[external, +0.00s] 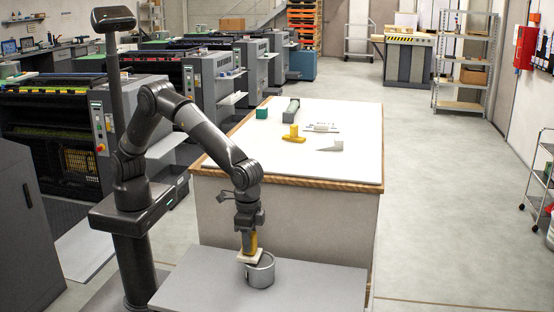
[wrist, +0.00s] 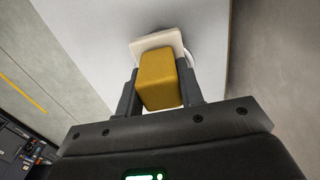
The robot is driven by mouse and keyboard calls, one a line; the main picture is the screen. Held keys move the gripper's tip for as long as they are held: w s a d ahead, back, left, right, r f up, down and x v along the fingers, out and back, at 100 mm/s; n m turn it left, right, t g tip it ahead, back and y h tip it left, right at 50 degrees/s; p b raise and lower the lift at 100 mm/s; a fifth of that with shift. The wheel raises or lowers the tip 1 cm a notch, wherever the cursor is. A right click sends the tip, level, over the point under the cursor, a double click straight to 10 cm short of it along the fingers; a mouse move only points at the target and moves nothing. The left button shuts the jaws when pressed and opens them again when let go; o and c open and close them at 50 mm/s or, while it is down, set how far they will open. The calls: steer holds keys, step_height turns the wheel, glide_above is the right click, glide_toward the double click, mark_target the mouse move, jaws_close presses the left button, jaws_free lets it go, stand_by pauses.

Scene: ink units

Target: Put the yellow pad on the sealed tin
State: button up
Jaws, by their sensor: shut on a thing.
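The yellow pad (external: 250,244) is a yellow block with a flat cream plate at its lower end. It also shows in the wrist view (wrist: 160,80), with the cream plate beyond it. My gripper (external: 249,233) points down and is shut on the block, one finger on each side (wrist: 160,97). The tin (external: 260,274) is a short grey metal cylinder standing on the grey surface. The cream plate is at the left part of the tin's top, slightly tilted, and overhangs its left side. I cannot tell whether they touch. The plate hides part of the tin's top.
The grey surface (external: 205,285) is bare around the tin. Printing machines stand at the left.

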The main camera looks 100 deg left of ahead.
steer(key=shift+f, duration=0.1)
steer(key=o, duration=1)
